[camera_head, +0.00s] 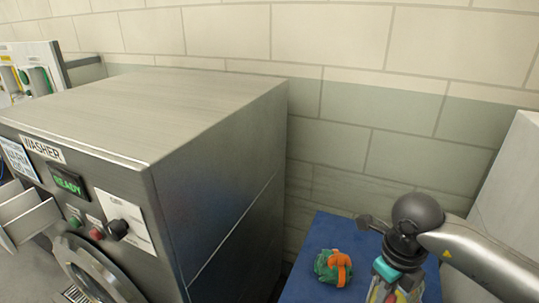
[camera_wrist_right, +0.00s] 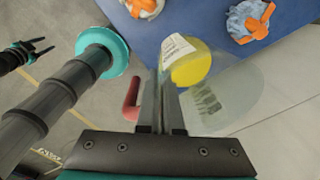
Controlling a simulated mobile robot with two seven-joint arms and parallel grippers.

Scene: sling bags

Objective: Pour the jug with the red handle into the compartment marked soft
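The clear jug (camera_wrist_right: 228,100) with a white label and yellow contents shows in the right wrist view. Its red handle (camera_wrist_right: 131,100) sticks out left of my right fingers. My right gripper (camera_wrist_right: 161,75) looks shut on the handle, though the fingers hide the grip itself. In the head view my right wrist is over the blue table, and the jug is mostly hidden. The pulled-out drawer (camera_head: 28,217) is on the washer's front at far left; its compartment markings cannot be read. A dark two-pronged gripper (camera_wrist_right: 42,46), apparently my left, is spread and empty.
The steel washer (camera_head: 140,105) shows a green READY display. A green bundle with an orange band (camera_head: 333,267) lies on the blue table (camera_head: 305,245). A light blue bundle (camera_wrist_right: 245,22) also has an orange band. A brick wall closes off the back.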

